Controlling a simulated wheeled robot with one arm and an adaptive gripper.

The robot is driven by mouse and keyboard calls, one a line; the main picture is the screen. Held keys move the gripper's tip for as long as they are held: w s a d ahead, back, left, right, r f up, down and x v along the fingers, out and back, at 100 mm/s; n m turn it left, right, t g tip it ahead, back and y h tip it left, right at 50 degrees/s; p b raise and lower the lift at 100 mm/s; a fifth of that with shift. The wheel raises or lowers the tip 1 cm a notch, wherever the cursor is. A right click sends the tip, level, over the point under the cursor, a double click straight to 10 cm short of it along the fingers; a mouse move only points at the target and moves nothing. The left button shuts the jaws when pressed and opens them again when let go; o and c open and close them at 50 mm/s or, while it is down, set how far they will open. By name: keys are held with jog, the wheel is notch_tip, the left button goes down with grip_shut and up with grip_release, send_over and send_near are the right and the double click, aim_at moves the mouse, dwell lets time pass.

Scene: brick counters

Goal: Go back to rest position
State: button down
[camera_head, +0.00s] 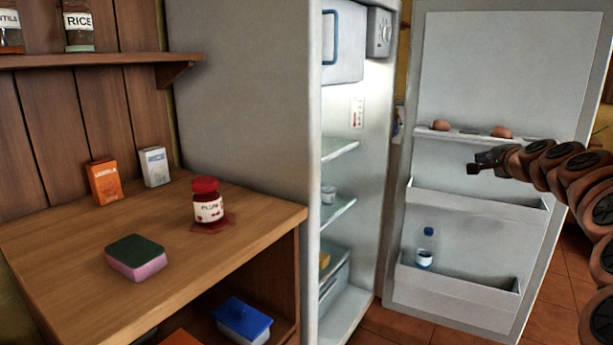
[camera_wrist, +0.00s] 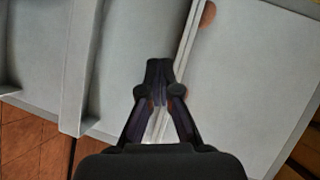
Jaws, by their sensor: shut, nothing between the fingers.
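My gripper (camera_head: 474,168) is in front of the open fridge door (camera_head: 512,75), at the right in the head view. It points left, at a height between the egg shelf and the middle door shelf. In the wrist view my gripper (camera_wrist: 158,68) is shut with its fingertips together and nothing between them. The inside of the fridge door (camera_wrist: 245,75) lies behind the fingers there. My arm comes in from the right edge of the head view.
The fridge (camera_head: 245,90) stands open, with a bottle (camera_head: 426,250) and eggs (camera_head: 502,132) in its door. A wooden counter (camera_head: 75,240) at left bears a jam jar (camera_head: 208,206) on a red spill, a sponge (camera_head: 136,257) and two boxes (camera_head: 104,182). Floor shows below the door.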

jog(key=s+a+r+n+g+y+p, duration=0.2)
jog(key=s+a+r+n+p, duration=0.15)
jog(key=a, duration=0.65)
jog(key=s+a+r+n+g+y+p, duration=0.2)
jog(key=s+a+n+p, duration=0.15)
jog(key=a, duration=0.65)
jog(key=s+a+n+g+y+p, duration=0.1)
jog(key=s+a+n+g+p, duration=0.3)
jog(key=s+a+p, duration=0.8)
jog(key=s+d+n+g+h+p, duration=0.1)
jog(key=s+g+p, duration=0.2)
jog(key=s, duration=0.9)
jog(key=s+d+n+g+h+p, duration=0.2)
jog(key=s+p, duration=0.3)
jog(key=s, duration=0.7)
jog(key=s+d+f+n+g+h+p, duration=0.1)
jog(key=s+g+p, duration=0.2)
jog(key=s, duration=1)
jog(key=shift+d+n+g+h+p, duration=0.3)
jog(key=shift+g+h+p, duration=0.1)
jog(key=shift+g, duration=0.1)
